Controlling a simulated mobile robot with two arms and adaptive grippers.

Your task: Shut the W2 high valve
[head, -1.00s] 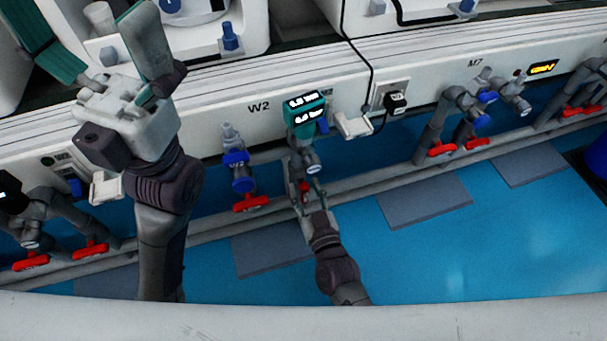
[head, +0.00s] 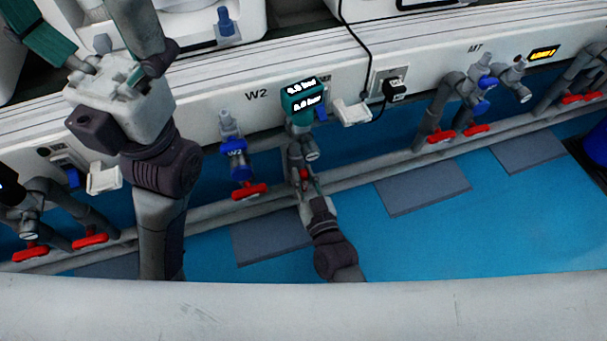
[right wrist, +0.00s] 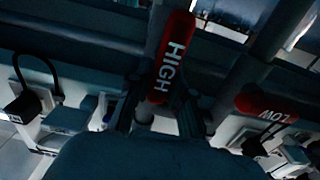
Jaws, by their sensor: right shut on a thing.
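The W2 high valve's red handle (right wrist: 174,55), marked HIGH, shows in the right wrist view and runs roughly in line with its pipe. My right gripper (right wrist: 158,112) is shut on its near end, with a finger on each side. In the head view my right gripper (head: 303,184) is below the teal meter (head: 303,98), right of the W2 label (head: 256,95); only a little red of the handle shows between its fingers. My left gripper (head: 85,25) is raised at upper left, its fingers spread wide and empty.
The red LOW handle (right wrist: 266,109) lies crosswise beside the HIGH one; it also shows in the head view (head: 249,191). More red-handled valves (head: 440,136) line the wall at right. A black cable (head: 362,45) hangs to a socket. Blue floor (head: 480,235) is clear at front right.

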